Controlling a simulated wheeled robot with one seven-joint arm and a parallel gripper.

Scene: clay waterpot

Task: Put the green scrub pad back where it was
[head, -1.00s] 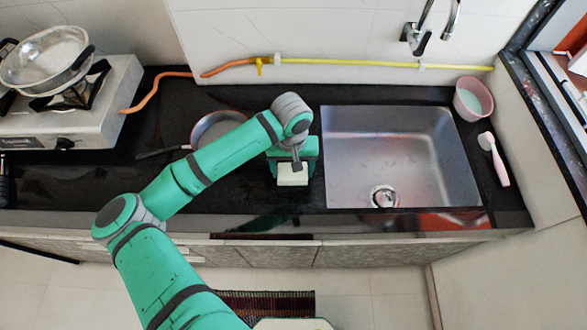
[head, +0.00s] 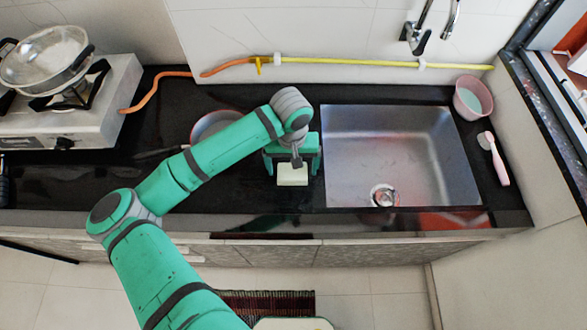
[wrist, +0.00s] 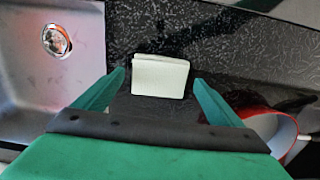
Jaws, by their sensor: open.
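The scrub pad (head: 292,175) shows as a pale, whitish-green block on the dark counter, left of the sink. In the wrist view the pad (wrist: 160,76) is upper centre, with its broad face and a thin top edge showing. My gripper (head: 291,170) is over the counter at the pad, pointing down. In the wrist view my gripper (wrist: 159,78) is open, with one green finger on each side of the pad and a visible gap on both sides. The pad's far side is hidden.
The steel sink (head: 345,150) is just right of my gripper. A pan (head: 207,126) is partly hidden behind my arm. A gas stove (head: 110,105) with a pot (head: 45,60) stands at left. A pink bowl (head: 473,97) and a brush (head: 494,155) lie right of the sink.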

